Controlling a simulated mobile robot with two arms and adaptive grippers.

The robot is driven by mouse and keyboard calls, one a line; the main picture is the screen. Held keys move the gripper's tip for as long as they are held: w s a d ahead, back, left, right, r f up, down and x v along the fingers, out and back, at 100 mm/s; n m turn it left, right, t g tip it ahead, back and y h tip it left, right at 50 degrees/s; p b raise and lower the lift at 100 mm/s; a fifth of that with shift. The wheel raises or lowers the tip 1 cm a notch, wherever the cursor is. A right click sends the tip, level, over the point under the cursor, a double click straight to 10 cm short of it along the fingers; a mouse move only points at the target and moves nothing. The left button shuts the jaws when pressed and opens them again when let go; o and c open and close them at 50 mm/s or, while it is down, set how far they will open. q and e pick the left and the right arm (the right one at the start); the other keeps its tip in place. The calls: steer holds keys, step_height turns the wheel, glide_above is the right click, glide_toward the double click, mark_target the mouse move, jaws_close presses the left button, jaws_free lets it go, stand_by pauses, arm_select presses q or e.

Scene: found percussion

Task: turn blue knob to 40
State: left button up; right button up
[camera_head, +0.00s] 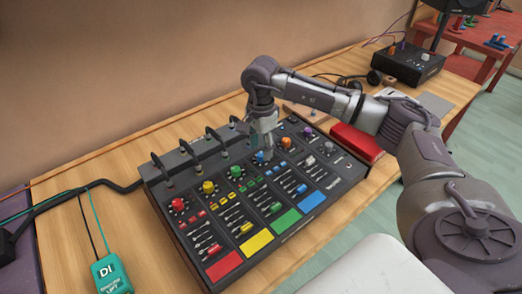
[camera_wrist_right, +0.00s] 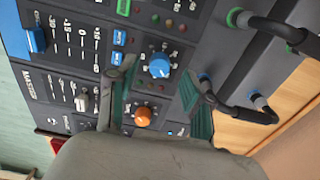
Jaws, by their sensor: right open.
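The blue knob (camera_head: 259,157) is on the upper part of a dark mixer (camera_head: 172,224) on the wooden table. My right gripper (camera_head: 268,153) points down over the mixer, right beside the blue knob. In the right wrist view the blue knob (camera_wrist_right: 159,66) shows near the far end of the gap between the open fingers (camera_wrist_right: 160,75), with white scale marks around it. I cannot tell whether a finger touches it, and the value at its pointer is too small to read. My left gripper is not in view.
An orange knob (camera_wrist_right: 144,116) sits close to the blue one, between the fingers in the wrist view. Red (camera_head: 178,204), yellow (camera_head: 208,187) and green knobs (camera_head: 235,171) stand to the left. Cable plugs line the mixer's back edge. A red case (camera_head: 355,142) lies to the right.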

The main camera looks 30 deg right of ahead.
mark_target(261, 154)
step_height(261, 154, up, 10)
stand_by(0.3)
stand_by(0.4)
